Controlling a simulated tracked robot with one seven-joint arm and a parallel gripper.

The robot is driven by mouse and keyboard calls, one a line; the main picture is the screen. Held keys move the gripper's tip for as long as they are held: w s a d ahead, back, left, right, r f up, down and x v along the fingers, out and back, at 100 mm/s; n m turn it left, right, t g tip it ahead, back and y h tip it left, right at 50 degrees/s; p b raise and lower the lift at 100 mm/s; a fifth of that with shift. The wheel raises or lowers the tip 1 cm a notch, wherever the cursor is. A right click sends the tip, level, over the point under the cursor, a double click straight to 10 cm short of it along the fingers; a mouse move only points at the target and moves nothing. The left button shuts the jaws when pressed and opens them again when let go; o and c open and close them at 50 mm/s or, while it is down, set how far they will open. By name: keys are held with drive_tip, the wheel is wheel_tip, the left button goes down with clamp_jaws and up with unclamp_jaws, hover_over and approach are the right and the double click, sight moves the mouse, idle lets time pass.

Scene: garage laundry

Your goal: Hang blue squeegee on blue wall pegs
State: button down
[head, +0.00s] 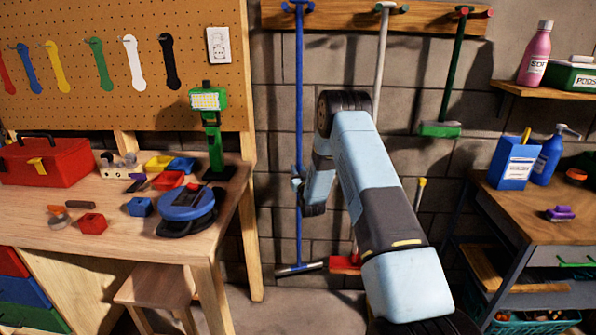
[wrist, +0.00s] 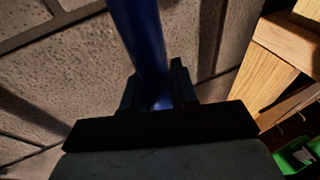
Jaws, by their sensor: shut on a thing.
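The blue squeegee (head: 299,110) stands upright against the block wall in the head view, its long blue pole running from the top edge down to a wide grey-and-blue head (head: 299,268) near the floor. The blue wall pegs (head: 286,8) are on the wooden rail at the top, one on each side of the pole. Whether the pegs bear the squeegee is unclear, as its top is cut off. My gripper (head: 297,182) is shut on the pole about two thirds down. The wrist view shows the blue pole (wrist: 143,50) between my dark fingers (wrist: 160,92).
A white-handled tool (head: 382,55) and a green broom (head: 440,129) hang right of the squeegee on the rail (head: 340,15). A workbench (head: 100,235) with pegboard stands left; its stool is below. A shelf (head: 560,90) and side table (head: 540,230) stand right. My arm hides some wall.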

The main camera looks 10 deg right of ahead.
drive_tip(key=shift+f, duration=0.35)
drive_tip(key=c, duration=0.8)
unclamp_jaws()
drive_tip(key=v, duration=1.4)
wheel_tip(320, 180, up, 21)
drive_tip(key=s+a+g, duration=0.2)
drive_tip(key=g, duration=0.3)
drive_tip(key=s+r+g, duration=0.2)
drive_tip(key=s+r, duration=0.4)
drive_tip(key=r, duration=0.1)
drive_tip(key=s+r+g, duration=0.2)
drive_tip(key=s, duration=1.1)
drive_tip(key=s+a+r+g, duration=0.1)
drive_tip(key=s+r+g, duration=0.2)
drive_tip(key=s, duration=1)
drive_tip(key=s+a+r+g, duration=0.1)
drive_tip(key=s+r+g, duration=0.2)
drive_tip(key=s, duration=1.1)
